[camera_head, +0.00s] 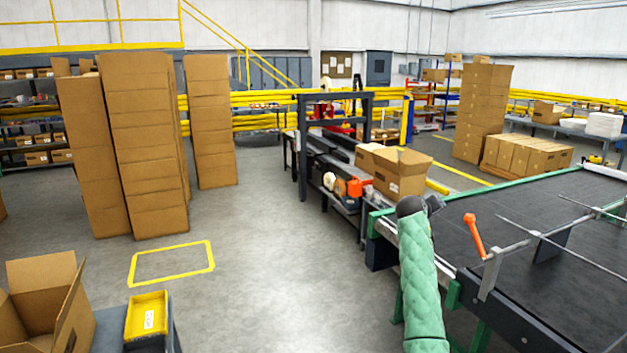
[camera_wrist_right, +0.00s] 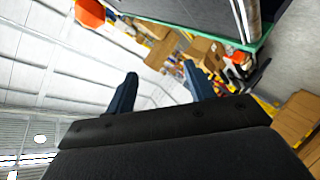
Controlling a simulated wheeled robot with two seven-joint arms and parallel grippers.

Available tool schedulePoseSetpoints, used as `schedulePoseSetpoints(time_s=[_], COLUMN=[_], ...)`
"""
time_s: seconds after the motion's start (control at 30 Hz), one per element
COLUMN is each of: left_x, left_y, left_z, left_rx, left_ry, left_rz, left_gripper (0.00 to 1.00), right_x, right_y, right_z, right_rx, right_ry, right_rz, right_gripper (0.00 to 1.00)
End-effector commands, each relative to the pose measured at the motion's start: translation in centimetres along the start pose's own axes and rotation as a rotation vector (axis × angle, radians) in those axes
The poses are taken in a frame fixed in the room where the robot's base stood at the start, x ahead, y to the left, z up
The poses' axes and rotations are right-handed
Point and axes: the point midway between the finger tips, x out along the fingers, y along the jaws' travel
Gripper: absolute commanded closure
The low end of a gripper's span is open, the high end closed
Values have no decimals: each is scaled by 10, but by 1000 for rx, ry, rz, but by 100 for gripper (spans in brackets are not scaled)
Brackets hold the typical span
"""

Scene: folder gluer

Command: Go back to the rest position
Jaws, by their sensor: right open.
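My right arm, in a green quilted sleeve, comes up from the bottom right of the head view. Its dark gripper (camera_head: 434,204) is at the left edge of the black conveyor belt (camera_head: 520,225), left of an orange handle (camera_head: 474,236). In the right wrist view the two dark blue fingers of the right gripper (camera_wrist_right: 161,88) stand wide apart with nothing between them. The orange handle (camera_wrist_right: 90,12) also shows there at the top left. My left gripper is in neither view.
An open cardboard box (camera_head: 400,172) stands beyond the belt's far left corner. Tall carton stacks (camera_head: 140,145) stand at the left. A yellow tray (camera_head: 147,317) and an open box (camera_head: 45,305) are at the lower left. The middle floor (camera_head: 270,250) is clear.

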Motion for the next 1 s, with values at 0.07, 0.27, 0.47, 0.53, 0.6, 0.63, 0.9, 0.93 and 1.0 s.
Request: schedulePoseSetpoints(time_s=[0.07, 0.27, 0.47, 0.53, 0.6, 0.63, 0.9, 0.93, 1.0], left_x=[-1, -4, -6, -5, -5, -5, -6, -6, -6], left_y=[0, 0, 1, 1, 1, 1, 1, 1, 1], left_z=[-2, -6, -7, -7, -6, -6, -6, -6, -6], left_rx=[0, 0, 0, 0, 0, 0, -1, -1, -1], left_ry=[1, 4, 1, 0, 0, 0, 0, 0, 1], left_rz=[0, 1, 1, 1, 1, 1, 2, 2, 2], left_gripper=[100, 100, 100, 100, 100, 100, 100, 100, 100], right_x=[-4, -12, -16, -19, -22, -24, -48, -52, -61], right_y=[-11, -69, -146, -177, -208, -222, -328, -338, -362], right_z=[-14, -16, 28, 52, 80, 93, 219, 234, 269], right_rx=[60, 195, 267, 283, 297, 301, 312, 309, 303], right_ry=[56, 158, 178, 170, 159, 151, 61, 49, 20], right_rz=[-48, -205, -352, -404, -454, -475, -629, -644, -676], right_gripper=[46, 46, 46, 46, 46, 46, 46, 46, 46])
